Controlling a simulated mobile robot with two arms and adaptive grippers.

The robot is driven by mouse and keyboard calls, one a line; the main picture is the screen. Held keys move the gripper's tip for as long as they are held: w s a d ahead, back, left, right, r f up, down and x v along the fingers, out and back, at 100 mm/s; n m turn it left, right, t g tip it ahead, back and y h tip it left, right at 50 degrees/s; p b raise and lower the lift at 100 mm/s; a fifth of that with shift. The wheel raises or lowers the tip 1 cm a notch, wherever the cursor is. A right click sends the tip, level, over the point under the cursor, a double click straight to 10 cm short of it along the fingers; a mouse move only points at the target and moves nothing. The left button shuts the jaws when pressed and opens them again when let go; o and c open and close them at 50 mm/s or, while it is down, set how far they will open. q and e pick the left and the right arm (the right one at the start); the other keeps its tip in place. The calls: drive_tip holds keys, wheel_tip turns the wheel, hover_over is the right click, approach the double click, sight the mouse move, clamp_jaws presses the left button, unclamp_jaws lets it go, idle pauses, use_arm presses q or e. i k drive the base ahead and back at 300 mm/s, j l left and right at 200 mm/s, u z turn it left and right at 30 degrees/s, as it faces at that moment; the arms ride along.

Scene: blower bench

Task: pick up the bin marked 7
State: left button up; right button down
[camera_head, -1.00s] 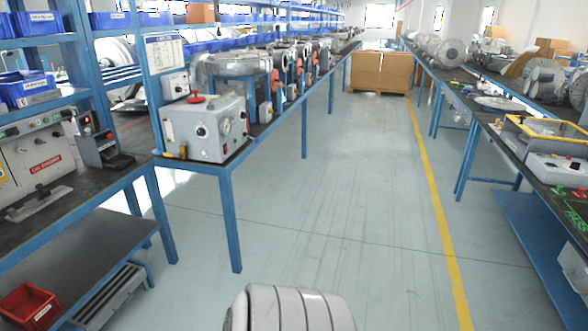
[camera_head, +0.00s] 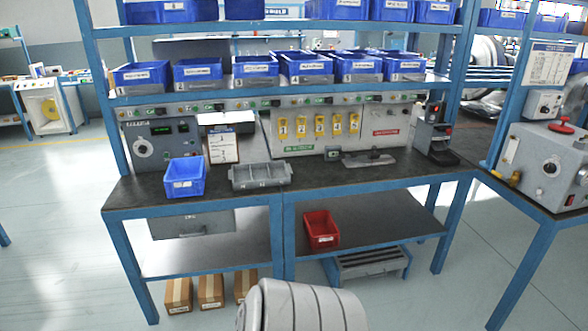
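Several blue bins stand in a row on the middle shelf, among them a left end bin (camera_head: 142,76), a bin near the middle (camera_head: 255,68) and a right end bin (camera_head: 405,68). Their white labels are too small to read, so I cannot tell which bin is marked 7. Another blue bin (camera_head: 185,178) stands on the bench top at the left. A red bin (camera_head: 321,229) sits on the lower shelf, its label also unreadable. Neither of my grippers is in view.
The dark bench top (camera_head: 235,207) has bare patches in front. A grey divided tray (camera_head: 260,176) stands beside the blue bin. More blue bins line the top shelf (camera_head: 340,28). Cardboard boxes (camera_head: 210,291) and a grey step (camera_head: 372,264) are below. The left floor is open.

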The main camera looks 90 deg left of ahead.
sight(186, 176)
drive_tip(key=u, duration=3.55)
drive_tip(key=i+l, duration=0.1)
drive_tip(key=i, duration=0.2)
drive_tip(key=i+l, duration=0.1)
drive_tip(key=i, duration=0.2)
drive_tip(key=u, duration=0.05)
